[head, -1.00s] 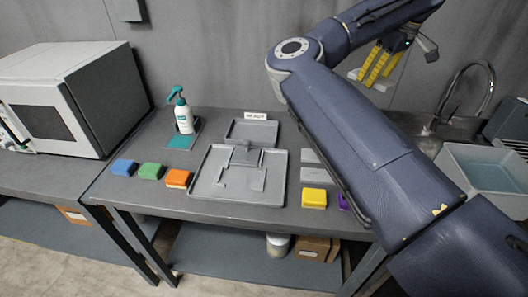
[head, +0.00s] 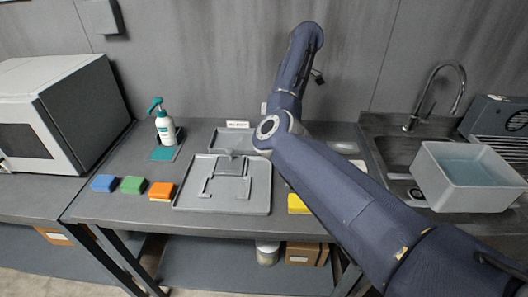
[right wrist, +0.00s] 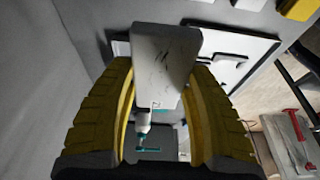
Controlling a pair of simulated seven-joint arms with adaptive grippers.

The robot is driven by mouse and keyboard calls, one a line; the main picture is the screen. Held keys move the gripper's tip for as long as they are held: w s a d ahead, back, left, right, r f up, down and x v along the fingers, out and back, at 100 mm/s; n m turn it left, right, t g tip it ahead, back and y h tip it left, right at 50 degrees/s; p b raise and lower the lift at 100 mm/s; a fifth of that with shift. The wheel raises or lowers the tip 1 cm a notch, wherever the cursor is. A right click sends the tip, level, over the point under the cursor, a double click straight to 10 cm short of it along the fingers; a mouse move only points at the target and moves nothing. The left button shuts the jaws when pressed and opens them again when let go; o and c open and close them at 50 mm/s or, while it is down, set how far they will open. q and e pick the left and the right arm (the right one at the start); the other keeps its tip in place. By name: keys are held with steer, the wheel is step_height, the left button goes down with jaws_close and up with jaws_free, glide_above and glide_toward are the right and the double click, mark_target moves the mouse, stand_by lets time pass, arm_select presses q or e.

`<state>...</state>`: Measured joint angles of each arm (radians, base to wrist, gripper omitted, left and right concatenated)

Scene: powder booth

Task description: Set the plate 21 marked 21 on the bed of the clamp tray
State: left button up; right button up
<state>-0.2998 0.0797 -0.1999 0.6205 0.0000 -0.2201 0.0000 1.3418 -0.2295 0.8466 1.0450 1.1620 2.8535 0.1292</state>
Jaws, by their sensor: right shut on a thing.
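In the right wrist view my right gripper (right wrist: 163,78) has its yellow fingers shut on a grey plate (right wrist: 165,50), held off the table. No number can be read on it. In the head view this gripper and the plate are hidden behind my right arm. The clamp tray (head: 184,192) is a flat grey tray with a raised rim in the middle of the table, with a clamp (head: 232,168) and bracket-shaped strips on its bed. My left gripper is not in view.
Blue (head: 105,183), green (head: 133,185) and orange (head: 161,191) blocks lie left of the tray. A yellow block (head: 297,204) lies right of it. A pump bottle (head: 165,128) stands behind left. A water-filled tub (head: 465,190) stands right, by the sink.

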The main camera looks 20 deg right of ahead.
step_height(320, 180, down, 18)
steer(key=shift+r, duration=0.15)
stand_by(0.7)
steer(key=o, duration=1.5)
steer(key=shift+f, duration=0.25)
steer(key=shift+r, duration=0.1)
steer(key=shift+o, duration=0.2)
steer(key=v, duration=1.2)
steer(key=shift+r, duration=0.15)
steer(key=c, duration=0.3)
